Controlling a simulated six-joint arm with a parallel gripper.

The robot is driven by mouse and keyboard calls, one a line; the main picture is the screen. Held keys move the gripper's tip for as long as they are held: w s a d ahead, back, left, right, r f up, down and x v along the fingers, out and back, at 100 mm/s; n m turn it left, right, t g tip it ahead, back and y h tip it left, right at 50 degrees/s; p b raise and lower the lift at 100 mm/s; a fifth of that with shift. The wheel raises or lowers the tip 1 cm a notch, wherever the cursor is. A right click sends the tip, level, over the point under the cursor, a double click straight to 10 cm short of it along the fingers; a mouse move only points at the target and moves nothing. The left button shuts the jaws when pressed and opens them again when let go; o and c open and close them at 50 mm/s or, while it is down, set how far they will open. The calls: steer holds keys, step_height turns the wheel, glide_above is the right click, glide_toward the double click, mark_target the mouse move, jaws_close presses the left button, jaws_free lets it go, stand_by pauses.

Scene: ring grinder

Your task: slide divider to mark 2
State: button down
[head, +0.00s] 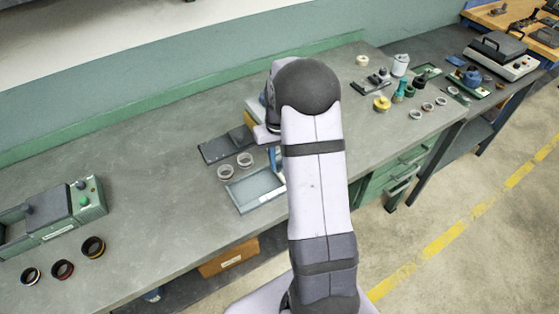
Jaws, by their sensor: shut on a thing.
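My arm covers the middle of the view and hides most of my gripper (270,146), which shows only in part at the arm's left edge. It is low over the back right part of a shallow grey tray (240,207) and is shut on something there. A narrow blue upright strip at that spot appears to be the divider (275,161). Most of it is hidden, as is its contact with the jaws. Its marks, including mark 2, cannot be made out.
Two pale rings (225,172) lie just behind the tray, beside a dark flat fixture (222,145). A green-and-grey machine (62,215) and several dark rings (62,269) are at the left. Jars and small rings stand at the right. The bench between is clear.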

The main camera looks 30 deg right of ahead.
mark_target(269, 181)
steer(key=a, duration=0.4)
steer(key=shift+d, duration=0.1)
steer(key=c, duration=1.6)
jaws_free()
step_height(269, 181, up, 7)
steer(key=shift+r+b, duration=0.2)
steer(key=shift+b, duration=0.95)
